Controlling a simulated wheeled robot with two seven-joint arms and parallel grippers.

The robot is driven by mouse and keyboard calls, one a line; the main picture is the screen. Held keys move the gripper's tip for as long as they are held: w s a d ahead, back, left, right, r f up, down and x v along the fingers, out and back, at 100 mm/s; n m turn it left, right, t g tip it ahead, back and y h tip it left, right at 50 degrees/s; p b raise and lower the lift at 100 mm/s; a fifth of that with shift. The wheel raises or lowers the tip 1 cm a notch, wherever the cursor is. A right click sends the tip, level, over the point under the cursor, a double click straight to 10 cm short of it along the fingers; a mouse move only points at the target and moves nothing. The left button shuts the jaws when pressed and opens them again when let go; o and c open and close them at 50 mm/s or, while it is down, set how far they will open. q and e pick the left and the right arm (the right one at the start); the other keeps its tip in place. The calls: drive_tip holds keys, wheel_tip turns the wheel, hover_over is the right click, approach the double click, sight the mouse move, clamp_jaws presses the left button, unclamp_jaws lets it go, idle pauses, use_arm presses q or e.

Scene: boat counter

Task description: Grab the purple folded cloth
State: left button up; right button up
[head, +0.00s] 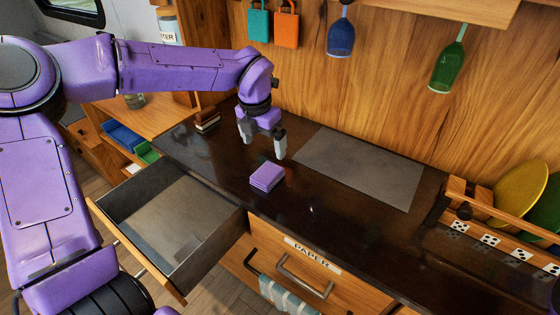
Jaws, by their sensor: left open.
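The purple folded cloth (267,177) lies as a small flat stack on the dark counter (325,215), behind the drawer's right corner. My left gripper (264,151) points down just behind and above the cloth, its two fingers apart and nothing between them. The gripper looks clear of the cloth, though the exact height gap is hard to tell. My right gripper is not in view.
An open, empty-looking drawer (150,238) juts out at the front left. A grey mat (362,166) lies on the counter at the back. A wooden rack (500,221) with plates stands at right. Glasses, such as a blue one (341,37), hang above.

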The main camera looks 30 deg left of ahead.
sight(267, 172)
use_arm(q)
drive_tip(key=f, duration=0.3)
drive_tip(key=f+p, duration=0.1)
drive_tip(key=f, duration=0.2)
drive_tip(key=f+p, duration=0.1)
drive_tip(key=f, duration=0.3)
drive_tip(key=shift+w+d+f, duration=0.1)
drive_tip(key=shift+w+d, duration=0.05)
drive_tip(key=shift+w, duration=0.15)
drive_tip(key=c, duration=1.1)
